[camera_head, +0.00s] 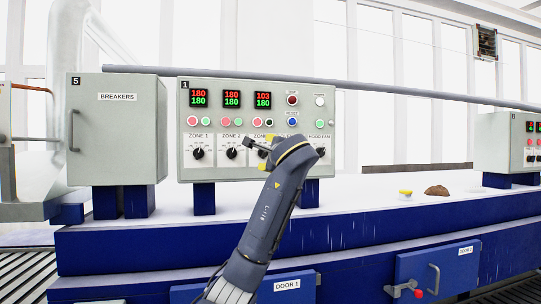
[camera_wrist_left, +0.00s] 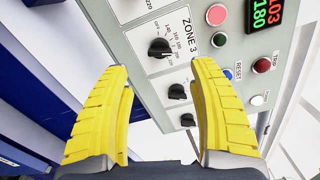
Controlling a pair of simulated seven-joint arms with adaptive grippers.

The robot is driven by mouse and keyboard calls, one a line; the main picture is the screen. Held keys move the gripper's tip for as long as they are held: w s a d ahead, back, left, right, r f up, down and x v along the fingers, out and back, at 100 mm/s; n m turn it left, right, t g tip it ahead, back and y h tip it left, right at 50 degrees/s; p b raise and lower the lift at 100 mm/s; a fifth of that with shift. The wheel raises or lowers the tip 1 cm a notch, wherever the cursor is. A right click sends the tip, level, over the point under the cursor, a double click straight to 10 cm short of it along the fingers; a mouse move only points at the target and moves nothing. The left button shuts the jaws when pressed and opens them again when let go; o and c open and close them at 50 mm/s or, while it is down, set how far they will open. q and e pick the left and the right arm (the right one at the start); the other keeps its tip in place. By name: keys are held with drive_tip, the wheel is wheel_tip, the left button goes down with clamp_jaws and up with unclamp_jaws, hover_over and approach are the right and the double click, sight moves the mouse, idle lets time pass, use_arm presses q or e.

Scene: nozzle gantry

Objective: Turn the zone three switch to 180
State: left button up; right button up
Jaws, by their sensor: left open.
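The zone three switch (camera_wrist_left: 160,47) is a black round knob on the grey panel, under a "ZONE 3" label in the left wrist view. A scale from OFF through 140, 160, 180 and upward surrounds it. Its pointer direction is too small to read surely. The zone three display (camera_head: 263,99) shows red 103 over green 180. My left gripper (camera_head: 258,153) is in front of the panel and hides most of this switch in the head view. Its yellow fingers (camera_wrist_left: 160,68) are open, apart on either side of the knob's line, with nothing between them. My right gripper is not in view.
The control panel (camera_head: 184,120) also carries zone one (camera_head: 198,154) and zone two (camera_head: 232,154) knobs, and several coloured buttons. A breaker box (camera_head: 115,140) stands left. Two smaller black knobs (camera_wrist_left: 177,91) sit beside zone three. A pipe (camera_head: 380,91) runs behind.

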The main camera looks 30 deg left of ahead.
use_arm(q)
drive_tip(key=shift+s+d, duration=0.45)
drive_tip(key=shift+s, duration=0.1)
drive_tip(key=shift+c, duration=0.4)
drive_tip(key=shift+m+h, duration=0.3)
drive_tip(key=shift+h, duration=0.6)
drive_tip(key=d+f, duration=0.1)
drive_tip(key=w+d+f, duration=0.1)
drive_tip(key=f, duration=0.1)
drive_tip(key=w+d+f, duration=0.1)
drive_tip(key=f, duration=0.1)
drive_tip(key=shift+w+d+f, duration=0.15)
drive_tip(key=shift+d+f, duration=0.1)
drive_tip(key=shift+d, duration=0.1)
drive_tip(key=shift+c, duration=0.6)
drive_tip(key=n+t+y, duration=0.2)
drive_tip(key=n+t, duration=0.3)
drive_tip(key=n, duration=1.1)
approach(265, 152)
drive_tip(key=x, duration=1)
drive_tip(key=shift+w+a+r, duration=0.1)
drive_tip(key=shift+w+a, duration=0.1)
drive_tip(key=shift+w, duration=0.05)
drive_tip(key=shift+o, duration=0.2)
